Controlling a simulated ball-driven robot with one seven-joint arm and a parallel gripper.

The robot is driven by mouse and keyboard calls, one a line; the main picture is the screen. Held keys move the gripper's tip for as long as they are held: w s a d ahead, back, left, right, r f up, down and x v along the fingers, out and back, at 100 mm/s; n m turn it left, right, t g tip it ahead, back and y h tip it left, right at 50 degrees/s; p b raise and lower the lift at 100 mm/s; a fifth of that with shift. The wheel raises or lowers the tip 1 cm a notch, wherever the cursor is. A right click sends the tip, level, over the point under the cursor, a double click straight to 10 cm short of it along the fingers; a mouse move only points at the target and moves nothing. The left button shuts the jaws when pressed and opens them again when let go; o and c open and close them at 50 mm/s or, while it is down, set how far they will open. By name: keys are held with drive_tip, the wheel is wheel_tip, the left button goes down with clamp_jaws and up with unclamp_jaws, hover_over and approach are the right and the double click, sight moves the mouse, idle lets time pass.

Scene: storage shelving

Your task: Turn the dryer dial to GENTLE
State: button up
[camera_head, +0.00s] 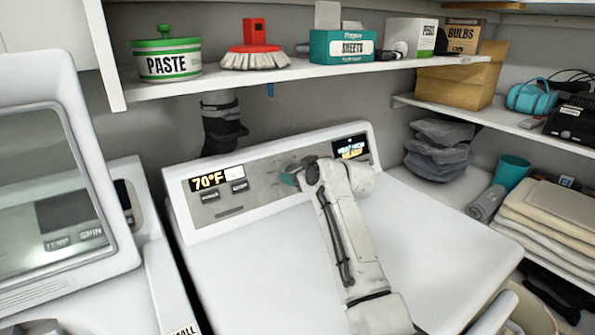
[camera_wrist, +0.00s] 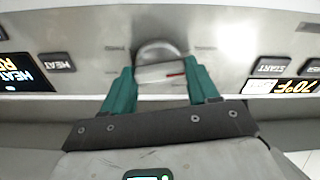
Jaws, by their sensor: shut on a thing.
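The dryer (camera_head: 440,225) is white, with a grey control panel (camera_head: 235,205) along its back. The dial (camera_wrist: 158,50) is a round grey knob with a raised bar and a short red mark, seen upside down in the wrist view. My gripper (camera_wrist: 160,74) has its teal fingers on either side of the dial's bar, shut on it. In the head view my gripper (camera_head: 289,179) is at the middle of the panel and hides most of the dial. I cannot read any setting labels around the dial.
A "70°F" display (camera_head: 207,181) sits left of the dial and another lit display (camera_head: 352,147) sits right. A shelf above holds a paste tub (camera_head: 166,62), a brush (camera_head: 256,58) and a sheets box (camera_head: 342,46). Folded towels (camera_head: 548,215) lie at right. The dryer top is clear.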

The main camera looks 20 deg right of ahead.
drive_tip(key=m+p, duration=0.2)
drive_tip(key=m, duration=0.2)
drive_tip(key=shift+r+m, duration=0.1)
drive_tip(key=shift+m, duration=0.3)
drive_tip(key=m+p, duration=0.2)
drive_tip(key=m, duration=0.1)
drive_tip(key=shift+m+h, duration=0.3)
drive_tip(key=shift+m, duration=0.1)
drive_tip(key=m+p, duration=0.2)
drive_tip(key=m, duration=0.2)
drive_tip(key=shift+h+p, duration=0.3)
drive_tip(key=shift+m+p, duration=0.7)
drive_tip(key=shift+m, duration=1)
drive_tip(key=shift+d+f, duration=0.1)
drive_tip(key=shift+f, duration=0.1)
drive_tip(key=o, duration=1)
drive_tip(key=shift+v, duration=5.4)
